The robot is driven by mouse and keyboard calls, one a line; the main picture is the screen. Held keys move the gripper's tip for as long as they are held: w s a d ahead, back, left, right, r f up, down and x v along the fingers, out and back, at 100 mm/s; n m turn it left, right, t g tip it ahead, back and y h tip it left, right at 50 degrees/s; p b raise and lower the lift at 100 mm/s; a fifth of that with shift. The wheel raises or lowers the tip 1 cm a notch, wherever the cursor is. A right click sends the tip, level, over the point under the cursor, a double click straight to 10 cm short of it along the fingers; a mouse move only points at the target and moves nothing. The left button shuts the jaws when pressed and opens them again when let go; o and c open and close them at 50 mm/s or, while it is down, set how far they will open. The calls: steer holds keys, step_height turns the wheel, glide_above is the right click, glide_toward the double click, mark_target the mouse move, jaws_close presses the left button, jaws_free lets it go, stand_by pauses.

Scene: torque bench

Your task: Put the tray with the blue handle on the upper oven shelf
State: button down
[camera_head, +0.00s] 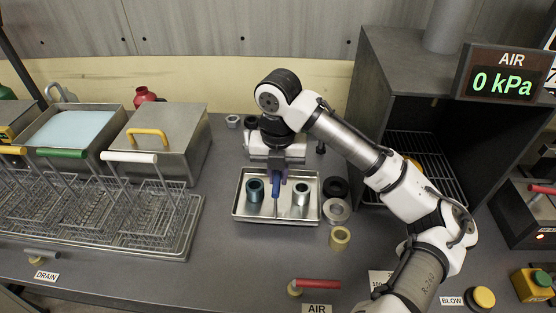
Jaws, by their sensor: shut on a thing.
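The metal tray (242,208) with the blue handle (276,187) is near the middle of the bench. It holds two ring-shaped metal parts, a dark teal one (255,191) on the left and a lighter one (301,194) on the right. My gripper (277,174) is above the tray's middle, shut on the blue handle, with its fingertips partly hidden. I cannot tell whether the tray touches the bench. The dark oven (370,75) stands open to the right. A wire shelf (432,152) shows inside; my arm hides part of the opening.
Wire baskets (150,215) stand in a long tray at left, before a lidded metal box (170,150). A red AIR lever (318,284) is in front.

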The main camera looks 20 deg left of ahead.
steer(key=shift+f, duration=1.9)
steer(key=shift+f, duration=0.15)
steer(key=c, duration=1.4)
jaws_free()
